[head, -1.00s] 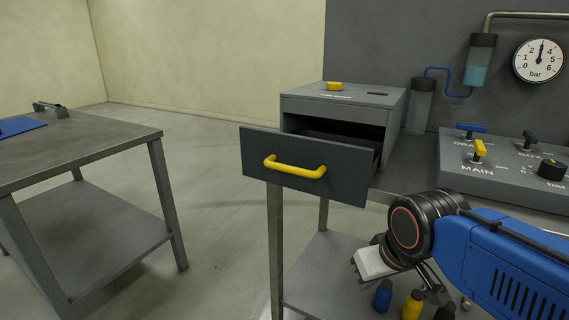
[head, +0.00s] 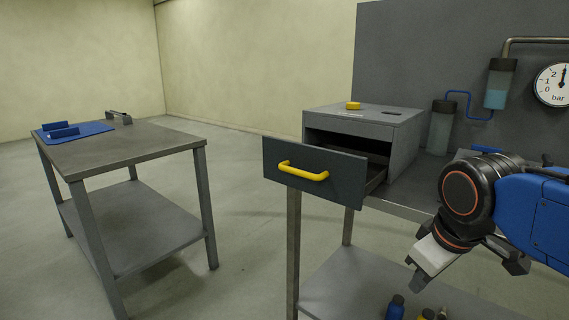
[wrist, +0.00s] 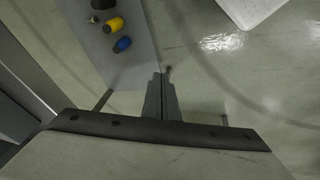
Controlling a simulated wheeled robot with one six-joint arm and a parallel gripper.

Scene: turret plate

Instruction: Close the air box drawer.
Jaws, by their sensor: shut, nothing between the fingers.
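The air box (head: 350,125) is a grey cabinet on the bench at the centre of the head view, with a yellow button on top. Its drawer (head: 330,185) is pulled out towards me. The drawer has a dark front and a yellow bar handle (head: 303,171). My gripper (head: 420,285) is to the right of the drawer and lower, in front of the bench, apart from the handle. The wrist view shows its two fingers (wrist: 160,92) together with nothing between them. The drawer is not visible in the wrist view.
A side table (head: 130,150) with a blue mat stands at the left, with open floor between it and the bench. Blue and yellow bottles (head: 395,308) stand on the bench's lower shelf. A gauge (head: 553,85) and a filter cup (head: 499,83) are on the back panel.

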